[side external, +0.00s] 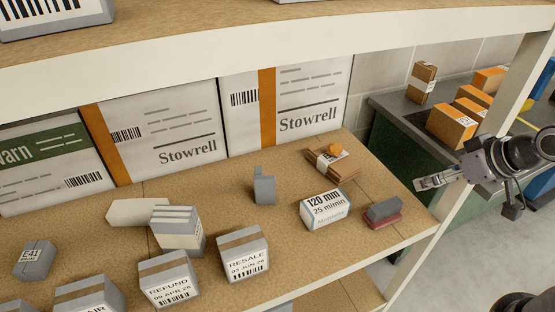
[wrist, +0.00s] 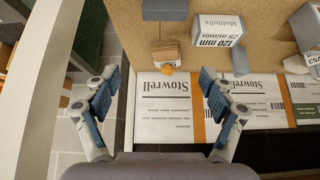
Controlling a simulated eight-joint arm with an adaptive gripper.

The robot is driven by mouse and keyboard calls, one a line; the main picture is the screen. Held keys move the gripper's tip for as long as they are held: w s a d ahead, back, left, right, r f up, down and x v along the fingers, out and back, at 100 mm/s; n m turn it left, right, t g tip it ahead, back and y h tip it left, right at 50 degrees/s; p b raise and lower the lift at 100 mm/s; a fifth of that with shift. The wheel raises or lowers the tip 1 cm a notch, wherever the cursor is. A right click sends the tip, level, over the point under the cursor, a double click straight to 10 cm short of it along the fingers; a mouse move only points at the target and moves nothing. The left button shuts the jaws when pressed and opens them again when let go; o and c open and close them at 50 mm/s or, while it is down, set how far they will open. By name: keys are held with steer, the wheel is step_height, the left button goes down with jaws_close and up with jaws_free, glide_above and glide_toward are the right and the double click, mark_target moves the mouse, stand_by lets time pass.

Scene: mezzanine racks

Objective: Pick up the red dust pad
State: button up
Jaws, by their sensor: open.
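The red dust pad (side external: 385,221) lies near the right end of the shelf board, close to its front edge. A grey block (side external: 383,208) sits on top of it, so only a red strip shows. In the wrist view a grey block (wrist: 165,9) is at the top edge, and no red is visible there. My gripper (side external: 418,184) is to the right of the shelf, apart from the pad and above it in the picture. In the wrist view my gripper (wrist: 158,78) has its two fingers spread wide with nothing between them.
A 120 mm box (side external: 325,209) stands left of the pad. Cardboard pieces with an orange item (side external: 334,149) lie behind. Stowrell cartons (side external: 285,105) line the back. A pale upright post (side external: 470,170) and the upper shelf (side external: 250,50) border the space. Several grey boxes are at left.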

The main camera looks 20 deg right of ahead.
steer(key=w+m, duration=0.1)
steer(key=m, duration=0.1)
steer(key=m+g, duration=0.7)
steer(key=m, duration=0.9)
glide_above(387, 205)
step_height(387, 205, down, 8)
steer(key=shift+w+f, duration=0.1)
steer(key=shift+w, duration=0.05)
steer(key=shift+f, duration=5.45)
steer(key=c, duration=1.3)
